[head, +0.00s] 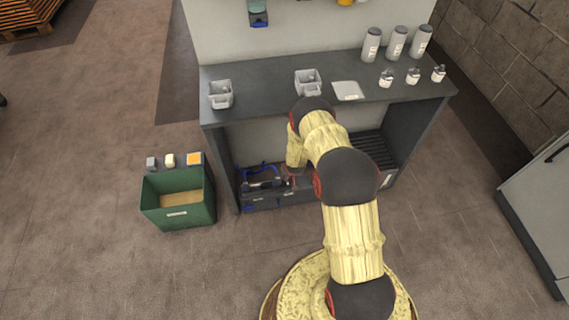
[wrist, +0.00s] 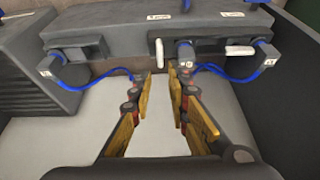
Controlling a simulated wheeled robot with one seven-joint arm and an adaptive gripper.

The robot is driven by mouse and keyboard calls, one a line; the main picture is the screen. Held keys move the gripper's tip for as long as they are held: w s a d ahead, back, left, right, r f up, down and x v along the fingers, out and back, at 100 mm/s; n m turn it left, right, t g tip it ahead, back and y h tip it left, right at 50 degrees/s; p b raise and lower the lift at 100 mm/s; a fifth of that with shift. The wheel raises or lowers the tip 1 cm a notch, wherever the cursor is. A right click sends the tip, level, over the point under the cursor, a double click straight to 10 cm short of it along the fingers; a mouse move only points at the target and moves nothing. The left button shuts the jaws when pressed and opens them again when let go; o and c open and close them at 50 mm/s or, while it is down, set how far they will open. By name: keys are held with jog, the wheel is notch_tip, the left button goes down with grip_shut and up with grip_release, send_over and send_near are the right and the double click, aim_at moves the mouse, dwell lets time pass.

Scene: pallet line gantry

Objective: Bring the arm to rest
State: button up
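My arm, in a yellow cover, reaches over the workbench front in the head view and bends down toward the space under the bench top. My gripper (wrist: 160,75) shows in the wrist view with its yellow-padded fingers apart and nothing between them. Beyond the fingertips is a dark grey unit (wrist: 120,30) with labelled plugs and blue cables. One labelled plug (wrist: 186,52) with a blue cable is just past the right fingertip; I cannot tell whether they touch. A small white lever (wrist: 159,52) is left of it. In the head view the gripper is mostly hidden by the arm.
The workbench (head: 270,107) carries grey bins (head: 220,94), a white plate (head: 348,91), canisters (head: 396,42) and small bottles (head: 413,76). A green crate (head: 178,208) stands on the floor at left. A grey cabinet (head: 540,215) is at right. Floor between crate and arm is clear.

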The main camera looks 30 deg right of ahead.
jog(key=shift+s, duration=0.1)
jog(key=s+a+r+g+y, duration=0.1)
jog(key=s+a+g, duration=0.1)
jog(key=s, duration=0.4)
jog(key=s+a+r+g, duration=0.1)
jog(key=s+a+g, duration=0.15)
jog(key=s, duration=0.45)
jog(key=s+a+r+p, duration=0.1)
jog(key=s+a+r, duration=0.1)
jog(key=r, duration=1)
jog(key=s+a+r+n+g, duration=0.1)
jog(key=s+a+r, duration=0.1)
jog(key=r, duration=1)
jog(key=s+a+r+p, duration=0.1)
jog(key=s+r, duration=0.1)
jog(key=r, duration=1.1)
jog(key=s+a+r+t+p, duration=0.1)
jog(key=s+r, duration=0.3)
jog(key=r, duration=0.7)
jog(key=s+a+r+n+t+p, duration=0.1)
jog(key=s+a+r+t, duration=0.2)
jog(key=r, duration=0.8)
jog(key=s+a+r+n+t+p, duration=0.1)
jog(key=s+a+r+t, duration=0.2)
jog(key=s+r, duration=0.4)
notch_tip(320, 180, up, 4)
jog(key=shift+s+a+f+p, duration=0.1)
jog(key=shift+s+a+p, duration=0.05)
jog(key=shift+a+p, duration=0.2)
